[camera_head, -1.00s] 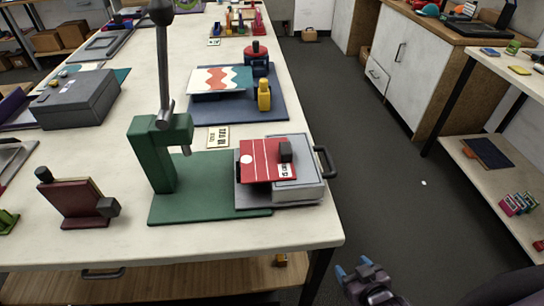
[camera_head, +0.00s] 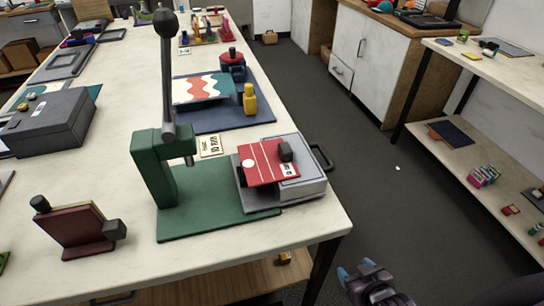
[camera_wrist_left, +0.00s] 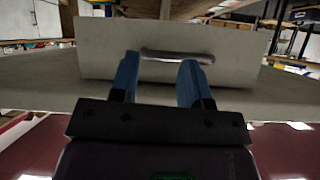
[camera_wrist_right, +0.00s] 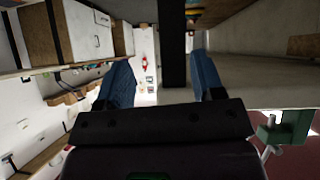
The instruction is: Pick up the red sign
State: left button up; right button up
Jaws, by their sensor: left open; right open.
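The red sign (camera_head: 262,163), a flat red plate with a white disc and thin white lines, lies on a grey box-like fixture (camera_head: 305,185) beside the green press. My right gripper (camera_head: 357,268) is open and empty, low in front of the table's right corner and well apart from the sign. It also shows open in the right wrist view (camera_wrist_right: 160,72). My left gripper (camera_wrist_left: 160,62) is open and empty in the left wrist view, facing a pale drawer front with a handle; the head view does not show it.
The green press (camera_head: 160,175) with a tall grey lever stands left of the fixture. A maroon block (camera_head: 78,230) is at front left. A blue board (camera_head: 225,116) with a wavy-patterned plate and a yellow bottle lies behind. Dark floor is clear right of the table (camera_head: 300,240).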

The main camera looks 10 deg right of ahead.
aim_at(288, 152)
jog(key=s+r+g+p, duration=0.3)
jog(key=s+r+g, duration=0.1)
jog(key=r, duration=0.4)
jog(key=s+r+g+p, duration=0.2)
jog(key=s+r+g, duration=0.1)
jog(key=r, duration=0.4)
jog(key=w+a+r+t, duration=0.2)
jog(key=w+a+t, duration=0.1)
jog(key=w, duration=0.6)
jog(key=w+a+r+t, duration=0.1)
jog(key=w+a+t, duration=0.2)
jog(key=w, duration=0.7)
jog(key=w+a+r+t, duration=0.2)
jog(key=w+a+t, duration=0.2)
jog(key=w, duration=0.5)
jog(key=shift+w+a+r+y, duration=0.15)
jog(key=shift+r+y, duration=0.15)
jog(key=shift+y, duration=0.1)
jog(key=shift+p+x, duration=0.5)
jog(key=shift+x, duration=1.75)
jog(key=shift+w+f, duration=0.35)
jog(key=shift+w, duration=0.1)
